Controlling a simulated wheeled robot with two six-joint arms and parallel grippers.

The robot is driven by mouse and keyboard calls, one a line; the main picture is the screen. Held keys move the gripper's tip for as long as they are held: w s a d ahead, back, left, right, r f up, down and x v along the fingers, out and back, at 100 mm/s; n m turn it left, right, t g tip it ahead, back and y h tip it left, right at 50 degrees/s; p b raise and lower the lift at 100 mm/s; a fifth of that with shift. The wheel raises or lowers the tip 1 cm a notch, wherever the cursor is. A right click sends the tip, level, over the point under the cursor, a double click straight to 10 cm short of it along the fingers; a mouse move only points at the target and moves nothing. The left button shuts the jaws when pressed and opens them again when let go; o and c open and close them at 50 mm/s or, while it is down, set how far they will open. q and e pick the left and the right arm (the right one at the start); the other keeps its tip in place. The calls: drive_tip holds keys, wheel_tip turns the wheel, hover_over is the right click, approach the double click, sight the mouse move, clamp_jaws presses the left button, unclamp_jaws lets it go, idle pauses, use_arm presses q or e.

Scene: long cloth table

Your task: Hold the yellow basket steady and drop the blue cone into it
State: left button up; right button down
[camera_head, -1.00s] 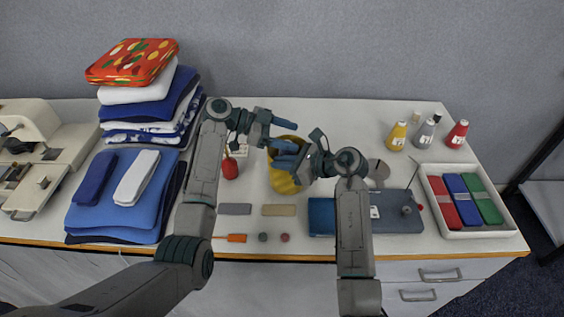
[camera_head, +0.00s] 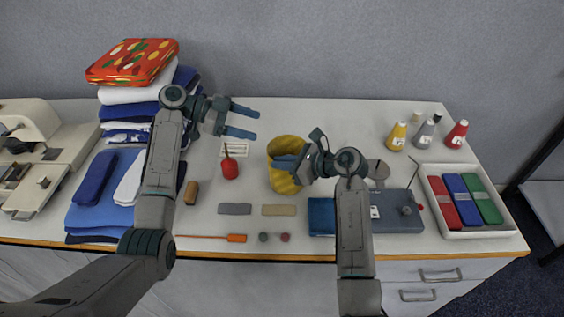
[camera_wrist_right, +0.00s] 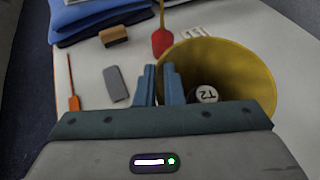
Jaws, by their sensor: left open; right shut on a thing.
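The yellow basket (camera_head: 284,183) stands upright in the middle of the table. My right gripper (camera_head: 283,164) is shut on the basket's near wall at the rim. In the right wrist view the fingers close on the wall of the basket (camera_wrist_right: 235,65). A thing with a white "T2" label (camera_wrist_right: 206,95) lies inside the basket. It looks like a cone, but most of it is hidden and its colour is too dark to tell. My left gripper (camera_head: 256,125) is open and empty, up and to the left of the basket, clear of it. No blue cone shows on the open table.
Yellow (camera_head: 396,136), grey (camera_head: 424,134) and red cones (camera_head: 456,135) stand at the back right. A white tray (camera_head: 484,232) holds folded cloths. Folded fabric (camera_head: 130,95) is stacked at the left. The table behind the basket is clear.

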use_arm(q)
drive_tip(key=shift+a+r, duration=0.15)
drive_tip(key=shift+a, duration=0.3)
use_arm(e)
drive_tip(key=shift+f, duration=0.15)
drive_tip(key=c, duration=1.6)
unclamp_jaws()
use_arm(q)
drive_tip(key=shift+w, duration=0.1)
use_arm(e)
drive_tip(key=shift+o, duration=0.6)
drive_tip(key=shift+w, duration=0.1)
